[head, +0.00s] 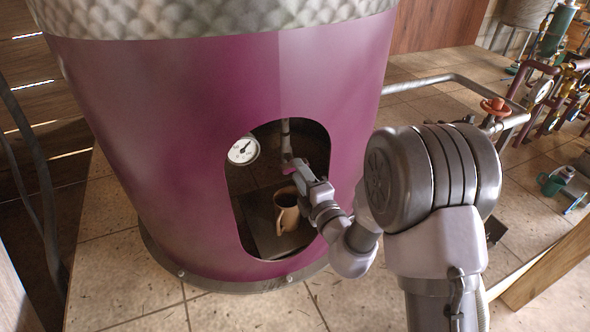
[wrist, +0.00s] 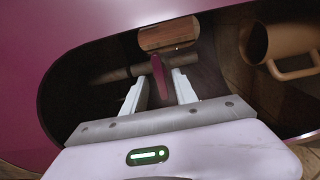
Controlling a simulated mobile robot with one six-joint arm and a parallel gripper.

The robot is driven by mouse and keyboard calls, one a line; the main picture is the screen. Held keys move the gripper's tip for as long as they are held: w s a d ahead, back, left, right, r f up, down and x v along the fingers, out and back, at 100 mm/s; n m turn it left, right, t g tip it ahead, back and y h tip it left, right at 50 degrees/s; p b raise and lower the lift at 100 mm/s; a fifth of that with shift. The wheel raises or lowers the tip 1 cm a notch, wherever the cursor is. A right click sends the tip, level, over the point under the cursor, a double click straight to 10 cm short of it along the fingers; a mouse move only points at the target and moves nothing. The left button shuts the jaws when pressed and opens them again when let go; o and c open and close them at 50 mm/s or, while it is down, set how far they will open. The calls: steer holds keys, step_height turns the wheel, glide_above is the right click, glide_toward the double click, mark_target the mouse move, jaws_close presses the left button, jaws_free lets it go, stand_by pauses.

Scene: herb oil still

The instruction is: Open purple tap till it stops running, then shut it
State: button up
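The purple tap handle (wrist: 160,76) is a small thin lever inside the dark opening of the big purple still (head: 190,120). In the wrist view it stands between the two pale fingers of my gripper (wrist: 160,84), with a visible gap on each side. My gripper (head: 297,170) reaches into the opening in the head view, and hides most of the tap. A pale pipe (head: 285,135) comes down above the tap. A tan mug (head: 288,212) stands below, on a dark plate (head: 265,241); it also shows at the right of the wrist view (wrist: 292,45). No flow is visible.
A round white gauge (head: 243,150) sits at the left edge of the opening. The opening's rim closely surrounds my gripper. To the right are a pipe with an orange handwheel (head: 496,107), a green mug (head: 551,184) and a wooden beam (head: 548,266).

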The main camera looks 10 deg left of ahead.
steer(key=shift+x, duration=1.75)
jaws_close()
